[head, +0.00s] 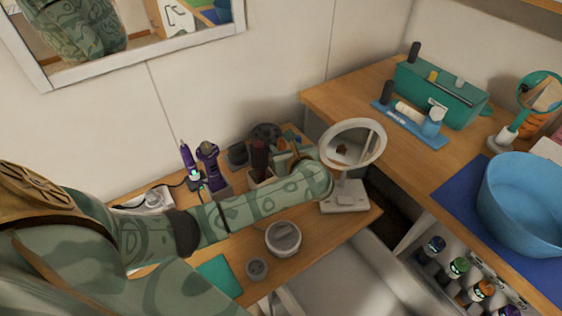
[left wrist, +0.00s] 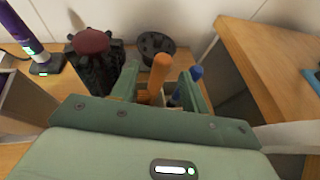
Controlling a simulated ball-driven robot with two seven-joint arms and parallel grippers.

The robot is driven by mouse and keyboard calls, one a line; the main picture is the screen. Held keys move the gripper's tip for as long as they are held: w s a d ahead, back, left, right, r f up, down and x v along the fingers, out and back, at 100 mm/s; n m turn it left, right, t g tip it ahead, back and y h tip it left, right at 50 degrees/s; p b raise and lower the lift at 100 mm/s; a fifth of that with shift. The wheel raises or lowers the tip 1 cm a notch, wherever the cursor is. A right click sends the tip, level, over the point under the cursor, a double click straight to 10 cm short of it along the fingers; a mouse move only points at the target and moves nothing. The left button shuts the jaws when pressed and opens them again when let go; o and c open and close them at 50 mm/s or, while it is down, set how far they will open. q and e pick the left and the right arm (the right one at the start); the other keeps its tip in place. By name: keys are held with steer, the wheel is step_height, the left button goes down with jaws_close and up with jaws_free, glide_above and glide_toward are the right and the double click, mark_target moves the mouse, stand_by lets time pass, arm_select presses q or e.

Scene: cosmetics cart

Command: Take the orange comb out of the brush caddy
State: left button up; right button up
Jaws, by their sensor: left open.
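The orange comb (left wrist: 158,74) stands upright in the left wrist view, its handle between the two green fingers of my left gripper (left wrist: 164,84). The fingers are apart, one on each side of it. A blue handle (left wrist: 188,87) stands just right of the comb, close to the right finger. The comb's lower part and most of the brush caddy are hidden by the gripper. In the head view my left forearm crosses the small wooden table and hides most of the caddy (head: 254,182); the left gripper (head: 290,152) shows only partly behind the wrist. My right gripper is not in view.
A white round mirror (head: 348,197) stands close to my left wrist. A grey jar (head: 283,238) sits in front. Purple tools (head: 208,165) stand left of the caddy.

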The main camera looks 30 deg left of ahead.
mark_target(283, 145)
arm_select(q)
steer(key=x, duration=0.3)
steer(key=shift+w+a+f+b, duration=0.15)
steer(key=shift+w+a+b, duration=0.1)
steer(key=shift+b, duration=0.1)
steer(key=shift+d, duration=0.1)
jaws_close()
